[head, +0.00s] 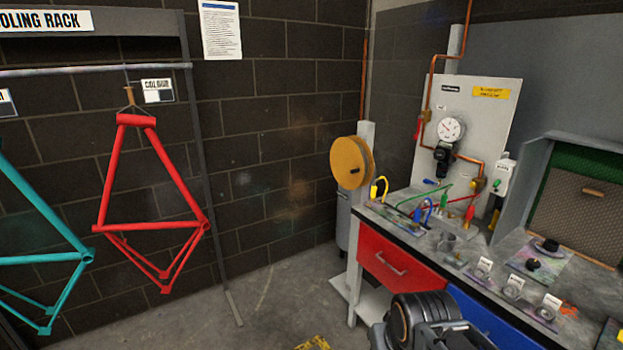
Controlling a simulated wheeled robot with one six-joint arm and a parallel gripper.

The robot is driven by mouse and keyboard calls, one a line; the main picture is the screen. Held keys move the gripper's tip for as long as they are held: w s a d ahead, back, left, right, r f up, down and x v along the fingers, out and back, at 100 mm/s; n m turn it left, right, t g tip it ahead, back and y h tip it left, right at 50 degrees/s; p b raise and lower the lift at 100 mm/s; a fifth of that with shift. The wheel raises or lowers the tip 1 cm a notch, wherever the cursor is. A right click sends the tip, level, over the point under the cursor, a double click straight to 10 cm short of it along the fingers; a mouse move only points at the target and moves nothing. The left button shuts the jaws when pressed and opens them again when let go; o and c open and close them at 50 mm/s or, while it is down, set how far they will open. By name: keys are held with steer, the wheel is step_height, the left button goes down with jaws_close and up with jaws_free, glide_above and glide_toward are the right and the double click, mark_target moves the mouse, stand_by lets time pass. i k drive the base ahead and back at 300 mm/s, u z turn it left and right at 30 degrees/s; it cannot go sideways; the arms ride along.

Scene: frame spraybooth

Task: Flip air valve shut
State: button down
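The air panel (490,118) is a pale board standing at the back of the bench, with copper pipe (428,85) running down to it. A red lever handle (418,127) hangs about upright beside the left pipe. A round white gauge (451,129) with a black regulator (442,157) below sits on the board. Another red handle (469,214) points down below the lower pipe end. I cannot tell which handle is the air valve's. My dark arm end (430,322) shows at the bottom, in front of the bench and well apart from the panel; its fingertips are not clear.
The bench has a red drawer (378,268), a blue drawer (487,326), small jars and coloured hoses on top. A yellow reel (352,163) hangs at its left. Red (157,226) and teal (38,262) frames hang on the left rack. Open floor lies between.

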mark_target(415, 136)
steer(key=u, duration=0.8)
steer(key=i, duration=3.1)
steer(key=z, duration=1.45)
steer(key=i, duration=0.85)
steer(key=z, duration=0.8)
